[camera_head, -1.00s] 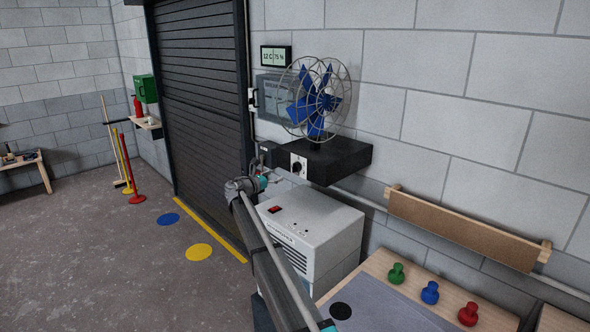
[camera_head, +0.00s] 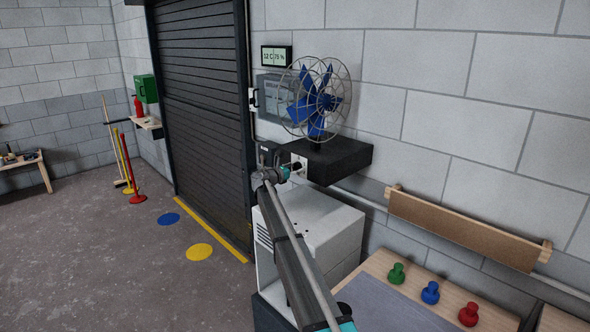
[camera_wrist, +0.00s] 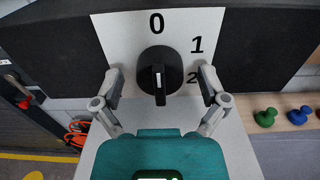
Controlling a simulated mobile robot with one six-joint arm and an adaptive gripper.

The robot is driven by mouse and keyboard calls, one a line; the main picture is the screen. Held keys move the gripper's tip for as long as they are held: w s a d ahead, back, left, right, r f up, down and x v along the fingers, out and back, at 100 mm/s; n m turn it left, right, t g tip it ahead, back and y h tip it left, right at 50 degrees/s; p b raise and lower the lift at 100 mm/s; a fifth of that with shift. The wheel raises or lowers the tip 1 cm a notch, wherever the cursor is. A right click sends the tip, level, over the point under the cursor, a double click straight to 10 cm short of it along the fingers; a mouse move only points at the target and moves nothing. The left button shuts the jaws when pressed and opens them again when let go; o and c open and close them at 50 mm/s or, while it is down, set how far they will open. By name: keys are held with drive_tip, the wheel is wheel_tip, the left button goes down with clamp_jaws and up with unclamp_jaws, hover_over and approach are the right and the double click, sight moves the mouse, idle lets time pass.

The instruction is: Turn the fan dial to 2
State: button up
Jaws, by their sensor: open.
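The fan dial is a black round knob (camera_wrist: 168,62) with a raised grip bar and a thin white mark. It sits on a white plate (camera_wrist: 122,36) printed with 0 above it, 1 at upper right and 2 at right. The bar stands nearly upright in the wrist view; which number it indicates I cannot tell. My gripper (camera_wrist: 160,84) is open, with one finger on each side of the knob and gaps showing. In the head view my gripper (camera_head: 285,172) is at the dial plate and partly hides it. The blue-bladed fan (camera_head: 316,103) stands on the black box (camera_head: 345,158).
A white cabinet (camera_head: 335,225) stands below the black box, close under my arm. A rolling shutter (camera_head: 200,100) is at left. A table with green (camera_head: 397,273), blue (camera_head: 430,292) and red (camera_head: 468,313) knobbed pieces is at right.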

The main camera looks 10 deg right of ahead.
drive_tip(key=c, duration=1.1)
drive_tip(key=shift+c, duration=0.2)
drive_tip(key=shift+m, duration=0.5)
drive_tip(key=m, duration=1)
drive_tip(key=shift+m, duration=0.4)
drive_tip(key=m, duration=1.2)
